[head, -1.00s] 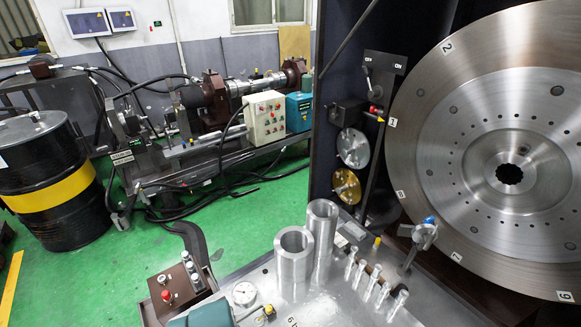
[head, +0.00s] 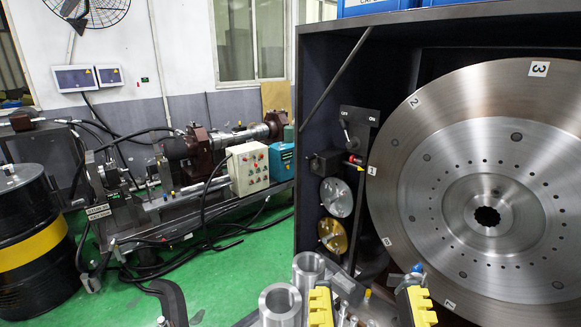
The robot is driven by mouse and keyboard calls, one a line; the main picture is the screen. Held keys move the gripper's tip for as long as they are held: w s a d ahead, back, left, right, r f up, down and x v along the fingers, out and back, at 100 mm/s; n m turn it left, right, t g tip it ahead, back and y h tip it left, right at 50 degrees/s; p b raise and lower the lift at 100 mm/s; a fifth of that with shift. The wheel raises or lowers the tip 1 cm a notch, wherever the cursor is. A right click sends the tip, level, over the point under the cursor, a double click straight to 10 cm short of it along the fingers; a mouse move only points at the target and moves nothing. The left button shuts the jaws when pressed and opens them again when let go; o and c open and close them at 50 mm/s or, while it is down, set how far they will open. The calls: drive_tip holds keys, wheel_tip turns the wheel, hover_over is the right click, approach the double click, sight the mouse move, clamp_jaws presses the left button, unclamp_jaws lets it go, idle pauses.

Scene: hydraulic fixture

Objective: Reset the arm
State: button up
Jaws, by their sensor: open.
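My gripper (head: 368,304) is at the bottom edge of the head view. Its two yellow fingertips stand well apart, with no object seen held between them. The rest of my arm lies below the picture. The left fingertip is beside two hollow metal cylinders in the picture. The right fingertip is in front of the lower left part of the large numbered metal disc (head: 400,190).
The two metal cylinders (head: 281,300) stand on the bench, mostly cut off below. The dark cabinet (head: 308,150) holds the disc, a lever switch panel (head: 357,130) and two small round plates. A black drum (head: 35,225) and a hydraulic rig (head: 190,155) stand left on green floor.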

wheel_tip(320, 180, up, 31)
drive_tip(key=p, duration=3.1)
drive_tip(key=shift+w+r, duration=0.2)
drive_tip(key=shift+w, duration=0.1)
